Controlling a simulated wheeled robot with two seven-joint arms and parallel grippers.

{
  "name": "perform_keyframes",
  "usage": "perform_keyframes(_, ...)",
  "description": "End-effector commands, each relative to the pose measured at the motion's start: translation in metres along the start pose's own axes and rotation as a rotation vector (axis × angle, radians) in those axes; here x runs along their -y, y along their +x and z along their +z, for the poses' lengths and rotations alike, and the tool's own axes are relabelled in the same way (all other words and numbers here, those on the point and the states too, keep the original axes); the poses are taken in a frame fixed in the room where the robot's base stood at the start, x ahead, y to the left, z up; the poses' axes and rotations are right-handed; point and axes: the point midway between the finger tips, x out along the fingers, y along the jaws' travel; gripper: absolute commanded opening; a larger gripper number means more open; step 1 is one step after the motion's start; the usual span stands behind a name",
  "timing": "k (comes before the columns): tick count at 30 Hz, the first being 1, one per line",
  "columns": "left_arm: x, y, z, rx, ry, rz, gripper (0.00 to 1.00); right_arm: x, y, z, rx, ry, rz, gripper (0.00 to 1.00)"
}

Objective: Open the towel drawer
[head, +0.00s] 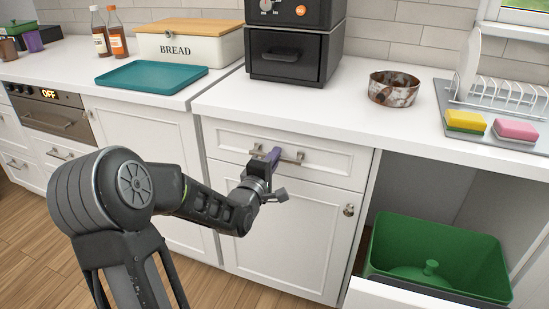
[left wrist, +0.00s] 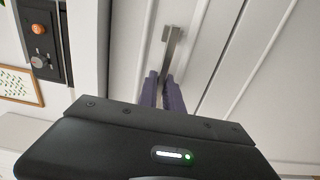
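A white drawer (head: 331,162) sits under the counter, below the black appliance, and its front looks flush with the cabinet. No label shows on it. Its metal bar handle (head: 292,156) also shows in the left wrist view (left wrist: 173,48). My left gripper (head: 273,157) is at the handle, left of its middle. In the left wrist view its purple fingers (left wrist: 162,92) lie close on both sides of the bar, closed on it. The gripper hides part of the handle. My right gripper is not in view.
A cabinet door (head: 285,235) with a round knob (head: 349,210) is below the drawer. To the right, a green bin (head: 440,250) stands in an open bay. On the counter are a black appliance (head: 292,50), a rusty bowl (head: 394,90) and a teal tray (head: 150,76).

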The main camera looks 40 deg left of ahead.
Motion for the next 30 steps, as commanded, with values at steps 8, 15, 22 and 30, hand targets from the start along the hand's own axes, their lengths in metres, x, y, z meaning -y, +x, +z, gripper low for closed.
perform_keyframes(8,0.0007,-0.0002,0.0000,0.000,0.000,-0.002,0.00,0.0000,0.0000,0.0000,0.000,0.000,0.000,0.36)
perform_keyframes(15,0.0009,-0.0003,0.0000,0.000,0.000,-0.002,0.00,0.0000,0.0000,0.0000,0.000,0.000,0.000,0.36)
perform_keyframes(22,0.0012,-0.0003,0.0000,0.000,0.000,-0.003,0.00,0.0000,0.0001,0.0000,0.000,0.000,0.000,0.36)
perform_keyframes(30,0.0014,-0.0004,0.0001,0.000,0.000,-0.003,0.00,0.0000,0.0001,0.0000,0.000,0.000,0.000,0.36)
